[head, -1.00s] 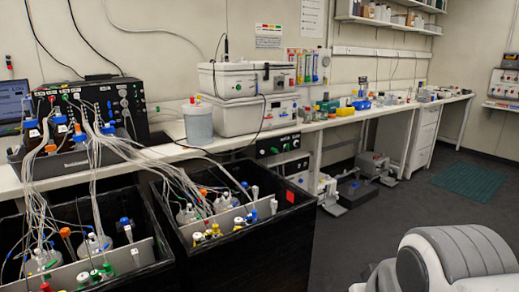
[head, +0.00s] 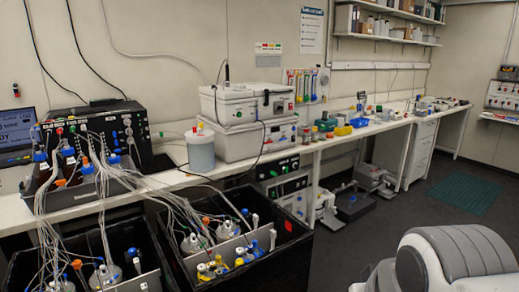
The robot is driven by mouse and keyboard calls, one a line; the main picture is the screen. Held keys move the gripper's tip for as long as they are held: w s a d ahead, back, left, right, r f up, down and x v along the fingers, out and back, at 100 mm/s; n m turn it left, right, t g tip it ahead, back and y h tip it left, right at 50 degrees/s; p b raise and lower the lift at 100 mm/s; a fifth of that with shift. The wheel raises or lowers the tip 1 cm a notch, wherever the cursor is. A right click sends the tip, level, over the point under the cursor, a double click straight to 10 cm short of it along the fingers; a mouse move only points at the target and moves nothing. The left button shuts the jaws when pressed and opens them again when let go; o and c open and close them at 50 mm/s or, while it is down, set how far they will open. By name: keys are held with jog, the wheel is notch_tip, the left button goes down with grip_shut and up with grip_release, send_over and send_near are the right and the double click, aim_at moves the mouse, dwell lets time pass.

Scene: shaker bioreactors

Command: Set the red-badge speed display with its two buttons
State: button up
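A small red square badge (head: 288,226) sits on the right-hand corner of the right black shaker tub (head: 290,245). No speed display or pair of buttons can be made out beside it at this size. My gripper is out of view. A grey and white part of my own arm fills the lower right corner.
Both tubs hold several tubed bottles; a left tub (head: 20,240) stands beside the right one. The long white bench (head: 345,135) carries white boxes (head: 240,103), a lidded container (head: 200,150) and small items. Dark floor (head: 405,215) is open at centre right, with a green mat (head: 466,196).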

grip_shut()
dwell(0.3)
dwell(1.2)
